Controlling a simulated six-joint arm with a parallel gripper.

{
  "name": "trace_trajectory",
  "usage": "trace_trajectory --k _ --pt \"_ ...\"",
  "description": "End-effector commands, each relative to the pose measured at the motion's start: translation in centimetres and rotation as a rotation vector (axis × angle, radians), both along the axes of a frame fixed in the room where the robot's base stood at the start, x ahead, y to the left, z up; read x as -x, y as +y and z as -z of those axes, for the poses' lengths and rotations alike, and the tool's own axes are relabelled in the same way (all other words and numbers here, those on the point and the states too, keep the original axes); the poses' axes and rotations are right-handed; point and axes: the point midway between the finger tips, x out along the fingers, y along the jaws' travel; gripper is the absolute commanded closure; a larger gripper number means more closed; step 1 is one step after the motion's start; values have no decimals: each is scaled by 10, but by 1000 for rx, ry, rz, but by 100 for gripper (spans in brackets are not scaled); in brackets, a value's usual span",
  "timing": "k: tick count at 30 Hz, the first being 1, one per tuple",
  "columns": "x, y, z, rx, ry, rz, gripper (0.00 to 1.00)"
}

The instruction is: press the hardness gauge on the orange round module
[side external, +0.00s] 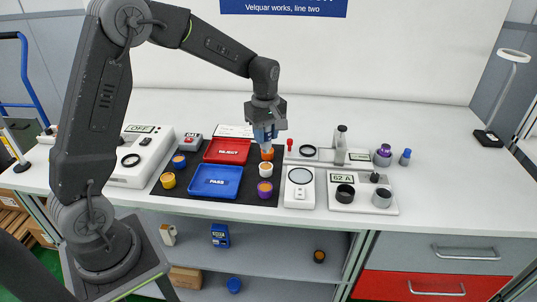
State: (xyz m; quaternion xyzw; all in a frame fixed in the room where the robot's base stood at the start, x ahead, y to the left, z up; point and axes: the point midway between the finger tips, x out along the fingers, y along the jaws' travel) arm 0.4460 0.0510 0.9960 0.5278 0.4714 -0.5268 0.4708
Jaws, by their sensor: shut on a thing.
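My gripper (266,121) points down over the back right of the black mat, shut on a blue gauge (264,134). The gauge is upright, and its lower end is at or just above the orange round module (267,154). I cannot tell whether they touch. The module stands on the mat, its top partly hidden by the gauge.
A white module (265,170) and a purple one (265,187) stand in front of the orange one. The red REJECT tray (228,147) and blue PASS tray (215,182) lie left.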

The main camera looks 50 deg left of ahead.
Motion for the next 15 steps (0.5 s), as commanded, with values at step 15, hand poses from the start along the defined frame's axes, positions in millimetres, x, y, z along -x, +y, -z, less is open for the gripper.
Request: trace_trajectory --k 15 --pt "-6 6 0 0 -1 -2 95"
